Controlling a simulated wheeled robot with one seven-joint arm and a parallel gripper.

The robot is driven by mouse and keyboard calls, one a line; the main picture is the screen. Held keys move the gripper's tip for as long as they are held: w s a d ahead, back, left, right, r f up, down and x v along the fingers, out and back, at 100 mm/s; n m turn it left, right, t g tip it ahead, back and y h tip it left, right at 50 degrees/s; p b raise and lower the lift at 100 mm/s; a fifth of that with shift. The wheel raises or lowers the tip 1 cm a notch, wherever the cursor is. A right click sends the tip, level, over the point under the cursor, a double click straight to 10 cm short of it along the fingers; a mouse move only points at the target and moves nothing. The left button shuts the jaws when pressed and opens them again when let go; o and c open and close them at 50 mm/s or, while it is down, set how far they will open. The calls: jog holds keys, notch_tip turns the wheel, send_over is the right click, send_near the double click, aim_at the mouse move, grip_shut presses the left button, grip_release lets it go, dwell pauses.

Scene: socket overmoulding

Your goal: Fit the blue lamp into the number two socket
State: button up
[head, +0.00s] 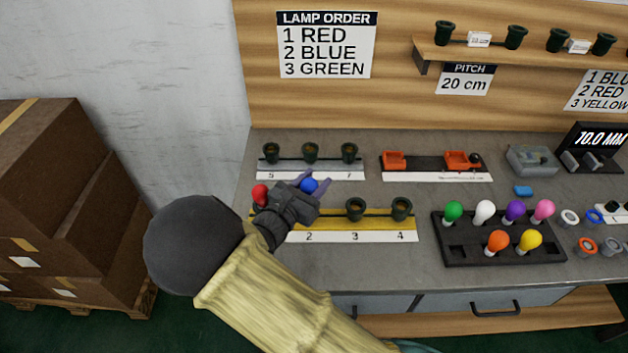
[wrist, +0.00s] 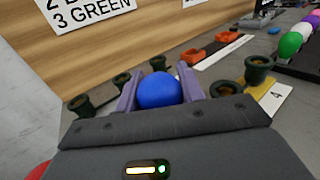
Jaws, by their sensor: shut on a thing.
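The blue lamp (head: 309,185) is between the fingers of my gripper (head: 308,183), which is shut on it; it also shows in the wrist view (wrist: 158,91). The lamp is over the yellow socket strip (head: 335,223), near the place marked 2. The number two socket is hidden behind my gripper, so I cannot tell whether the lamp touches it. A red lamp (head: 260,194) stands at the strip's left end, at the first socket. The sockets at 3 (head: 355,209) and 4 (head: 401,208) are empty.
A rear strip holds empty sockets (head: 310,152). A black tray (head: 455,252) at right holds several lamps, with the green lamp (head: 453,211) at its back left. Orange parts (head: 394,161) lie on a strip behind. A lamp order sign (head: 327,45) hangs on the wall.

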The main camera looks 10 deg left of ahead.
jog(key=shift+s+a+f, duration=0.1)
jog(key=shift+s+f, duration=0.05)
jog(key=shift+f, duration=0.05)
jog(key=shift+f+b, duration=0.3)
jog(key=shift+f, duration=0.1)
jog(key=o, duration=1)
jog(key=v, duration=1.7)
jog(key=shift+s, duration=0.1)
